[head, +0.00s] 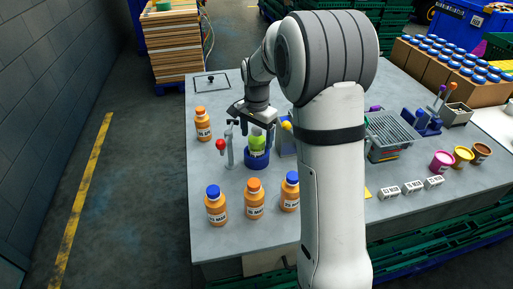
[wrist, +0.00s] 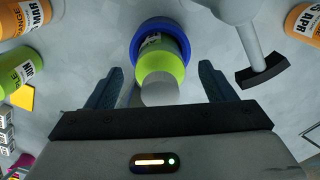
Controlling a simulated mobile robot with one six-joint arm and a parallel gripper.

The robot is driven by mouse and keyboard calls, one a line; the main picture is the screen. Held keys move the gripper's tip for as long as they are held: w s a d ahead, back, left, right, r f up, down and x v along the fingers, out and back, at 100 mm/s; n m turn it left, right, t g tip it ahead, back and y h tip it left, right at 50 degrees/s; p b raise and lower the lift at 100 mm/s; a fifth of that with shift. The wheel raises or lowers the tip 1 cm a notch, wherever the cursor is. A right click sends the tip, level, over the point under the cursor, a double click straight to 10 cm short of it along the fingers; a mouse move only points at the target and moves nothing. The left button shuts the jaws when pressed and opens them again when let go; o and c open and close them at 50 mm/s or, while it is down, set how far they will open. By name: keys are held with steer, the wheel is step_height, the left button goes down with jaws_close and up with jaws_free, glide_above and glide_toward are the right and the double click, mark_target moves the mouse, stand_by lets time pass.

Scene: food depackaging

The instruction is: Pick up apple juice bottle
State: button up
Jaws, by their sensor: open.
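A green bottle (head: 258,145) stands upright in a round blue holder (head: 257,160) on the table. In the wrist view the bottle (wrist: 168,64) has a pale grey top, and its label is mostly hidden. My gripper (head: 258,121) is above it, open. The two dark fingers (wrist: 162,82) are on either side of the bottle's top, with gaps showing. The blue holder's rim (wrist: 150,27) surrounds the bottle's lower part.
A grey stand with a red knob (head: 221,145) is close left of the holder; its lever (wrist: 262,72) shows in the wrist view. Several orange bottles (head: 254,200) stand along the front, and another (head: 203,125) at left. A grey rack (head: 391,132) and small jars (head: 462,156) are right.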

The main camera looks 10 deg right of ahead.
step_height(320, 180, down, 2)
steer(key=shift+f, duration=0.1)
steer(key=c, duration=1.2)
